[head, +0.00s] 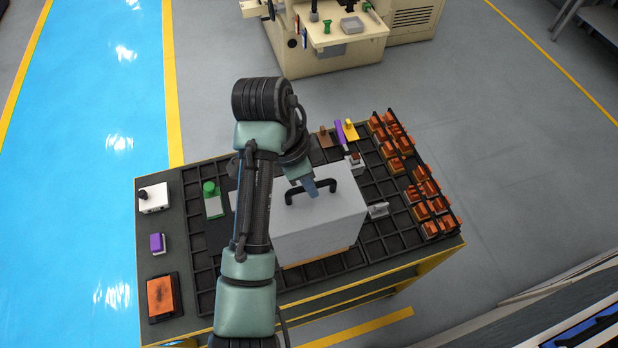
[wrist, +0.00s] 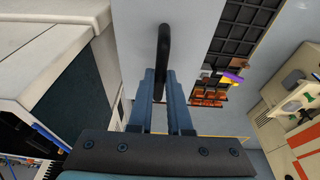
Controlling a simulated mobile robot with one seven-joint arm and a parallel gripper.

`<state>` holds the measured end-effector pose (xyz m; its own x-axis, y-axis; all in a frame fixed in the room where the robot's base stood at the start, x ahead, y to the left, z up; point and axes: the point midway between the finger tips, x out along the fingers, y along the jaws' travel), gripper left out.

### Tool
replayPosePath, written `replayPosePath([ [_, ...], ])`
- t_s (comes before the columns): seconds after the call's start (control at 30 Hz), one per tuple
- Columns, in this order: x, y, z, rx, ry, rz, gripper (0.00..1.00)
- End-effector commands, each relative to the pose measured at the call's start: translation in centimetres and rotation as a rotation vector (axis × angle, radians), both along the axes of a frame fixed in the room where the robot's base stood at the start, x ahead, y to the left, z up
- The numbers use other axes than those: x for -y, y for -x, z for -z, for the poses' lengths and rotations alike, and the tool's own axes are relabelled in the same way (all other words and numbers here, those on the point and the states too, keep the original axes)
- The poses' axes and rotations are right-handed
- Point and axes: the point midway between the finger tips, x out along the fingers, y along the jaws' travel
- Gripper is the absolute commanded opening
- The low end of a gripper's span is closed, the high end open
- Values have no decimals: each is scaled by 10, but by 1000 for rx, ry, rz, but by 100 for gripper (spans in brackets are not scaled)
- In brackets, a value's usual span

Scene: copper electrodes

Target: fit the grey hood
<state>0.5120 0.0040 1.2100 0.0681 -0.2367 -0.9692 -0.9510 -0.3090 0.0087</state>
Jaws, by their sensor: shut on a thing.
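The grey hood (head: 318,228) is a large light-grey box with a black bar handle (head: 326,185) on top. It stands over the middle of the workbench in the head view. My gripper (head: 310,190) comes down from above and is shut on the handle. In the wrist view the blue fingers of my gripper (wrist: 160,88) close about the black handle (wrist: 164,45), with the pale hood top (wrist: 195,30) behind. A tan-orange strip (head: 322,261) shows below the hood's front edge. What is under the hood is hidden, and I cannot tell whether it rests or hangs.
The bench has a dark gridded top (head: 205,285). Copper-coloured electrodes (head: 425,205) stand in racks at the right. A small grey clamp-like part (head: 378,210) lies close to the hood's right side. A green-topped block (head: 211,198), white box (head: 153,198) and orange tray (head: 164,297) are left.

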Motion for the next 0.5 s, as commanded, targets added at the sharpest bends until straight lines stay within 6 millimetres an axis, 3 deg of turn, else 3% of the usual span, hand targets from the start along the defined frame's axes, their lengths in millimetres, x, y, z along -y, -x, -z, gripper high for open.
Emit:
replayPosePath([
  [0.07, 0, 0, 2, 1, 1, 0, 0],
  [0.1, 0, 0, 1, 2, 0, -1, 24],
  [0.27, 0, 0, 1, 1, 0, 0, 52],
  [0.5, 0, 0, 2, -1, -1, 0, 52],
])
